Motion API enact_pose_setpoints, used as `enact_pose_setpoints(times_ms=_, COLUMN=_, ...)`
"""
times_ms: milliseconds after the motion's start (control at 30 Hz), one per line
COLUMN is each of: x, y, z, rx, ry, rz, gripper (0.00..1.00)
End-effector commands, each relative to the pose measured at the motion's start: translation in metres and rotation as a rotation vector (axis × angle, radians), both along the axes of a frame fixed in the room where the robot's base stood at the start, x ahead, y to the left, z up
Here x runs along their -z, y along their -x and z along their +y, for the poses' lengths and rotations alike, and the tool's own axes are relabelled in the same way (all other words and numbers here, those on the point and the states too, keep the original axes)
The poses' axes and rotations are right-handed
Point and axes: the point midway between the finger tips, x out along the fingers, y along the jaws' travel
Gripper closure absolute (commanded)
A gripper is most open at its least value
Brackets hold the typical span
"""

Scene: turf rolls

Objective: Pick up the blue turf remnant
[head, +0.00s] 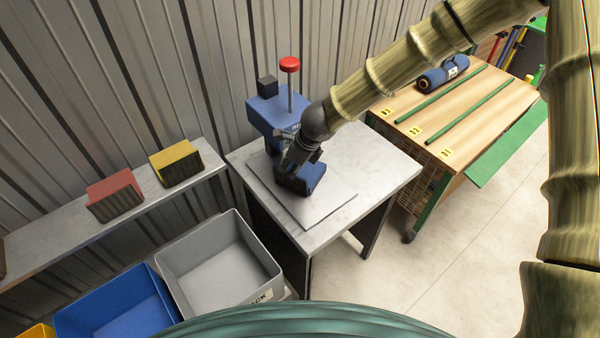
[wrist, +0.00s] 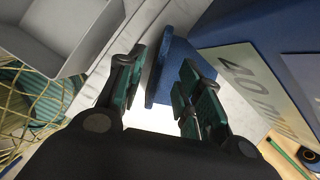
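The blue turf remnant (head: 308,178) sits on a grey plate (head: 325,203) on the marble-topped table, below my gripper and partly hidden by it. In the wrist view the blue remnant (wrist: 174,67) shows as a folded piece between my fingers. My gripper (head: 293,168) points down at it. In the wrist view my gripper (wrist: 162,90) is open, with one finger on each side of the remnant.
A blue press (head: 273,115) with a red knob (head: 290,65) stands right behind the remnant. Red (head: 115,195) and yellow (head: 176,162) remnants lie on the left shelf. Grey (head: 220,262) and blue (head: 118,305) bins stand below. A workbench (head: 462,110) holds a blue roll (head: 443,75).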

Motion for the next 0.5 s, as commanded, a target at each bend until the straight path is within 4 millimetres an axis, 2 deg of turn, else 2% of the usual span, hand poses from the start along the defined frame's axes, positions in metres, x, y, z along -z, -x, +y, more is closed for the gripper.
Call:
enact_pose_setpoints(times_ms=333, x=0.014, y=-0.003, z=0.002, rx=0.0, ry=0.0, rz=-0.001, gripper=0.64)
enact_pose_setpoints(times_ms=500, x=0.027, y=-0.005, z=0.0, rx=0.003, ry=0.0, rz=0.001, gripper=0.64)
